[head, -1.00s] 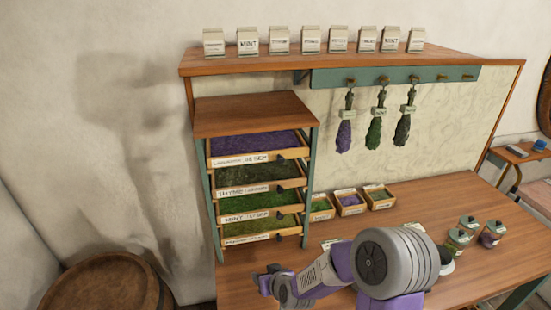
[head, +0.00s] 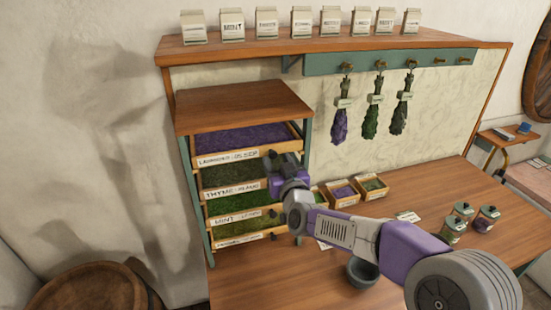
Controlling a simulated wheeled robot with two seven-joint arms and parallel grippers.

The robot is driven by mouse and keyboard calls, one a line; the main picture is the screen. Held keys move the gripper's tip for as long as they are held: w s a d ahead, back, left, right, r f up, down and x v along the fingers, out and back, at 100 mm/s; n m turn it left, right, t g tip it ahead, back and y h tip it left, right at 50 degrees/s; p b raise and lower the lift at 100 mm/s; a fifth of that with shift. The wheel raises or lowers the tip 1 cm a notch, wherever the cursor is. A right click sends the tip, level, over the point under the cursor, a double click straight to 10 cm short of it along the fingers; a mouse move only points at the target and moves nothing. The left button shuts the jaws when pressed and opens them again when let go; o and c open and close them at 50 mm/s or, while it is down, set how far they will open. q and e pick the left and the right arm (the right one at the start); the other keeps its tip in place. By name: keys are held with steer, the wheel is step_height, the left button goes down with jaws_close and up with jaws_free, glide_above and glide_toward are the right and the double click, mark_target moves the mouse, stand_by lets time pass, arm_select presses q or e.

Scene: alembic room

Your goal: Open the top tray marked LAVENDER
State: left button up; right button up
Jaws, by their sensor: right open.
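The top tray marked LAVENDER (head: 226,159) is in the upper slot of the wooden tray cabinet (head: 240,104). It holds purple dried material, and its front carries a white label. My right gripper (head: 279,159) is open, by the right end of that tray's front, where the tray's knob sits. The gripper covers that area, so I cannot tell whether it touches the knob. Below are the trays marked THYME (head: 228,191) and MINT (head: 228,221), and a lowest tray (head: 235,242). My left gripper is not in view.
The wooden table (head: 260,287) has small open boxes (head: 345,195), a grey bowl (head: 362,271) and lidded jars (head: 453,229). Herb bundles (head: 375,105) hang from the teal rail. Paper packets (head: 301,22) stand on the shelf. A barrel (head: 85,287) is at lower left.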

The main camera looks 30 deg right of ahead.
steer(key=shift+x, duration=1.1)
jaws_close()
